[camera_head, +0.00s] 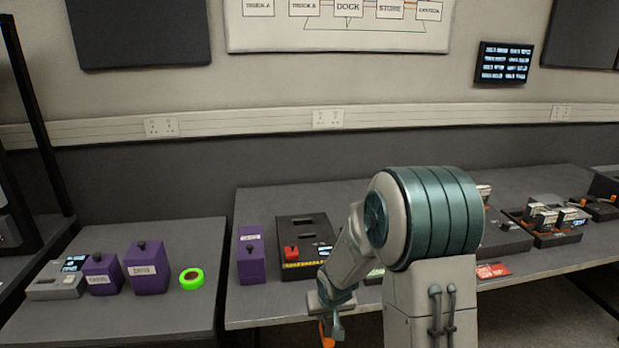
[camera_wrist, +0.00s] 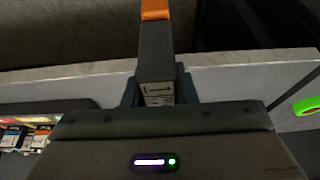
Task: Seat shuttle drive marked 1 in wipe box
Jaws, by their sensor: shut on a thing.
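My gripper (camera_head: 331,322) is low in front of the right bench, beside its front edge. In the wrist view its fingers are shut on a dark drive with an orange end (camera_wrist: 156,52). A pale label with an arrow shows on the drive, but I cannot read a 1. Only the drive's orange part (camera_head: 327,336) shows clearly in the head view. A dark box with slots, a red knob and a yellow-and-black strip (camera_head: 287,228) stands on the right bench, behind and left of my gripper. It may be the wipe box; its label is too small to read.
Purple boxes (camera_head: 149,270) (camera_head: 252,262), a grey unit (camera_head: 45,290) and a green ring (camera_head: 191,279) stand on the benches. A dark tray with several drives (camera_head: 545,238) is at the right. A red card (camera_head: 493,270) lies near the front edge. A gap separates the benches.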

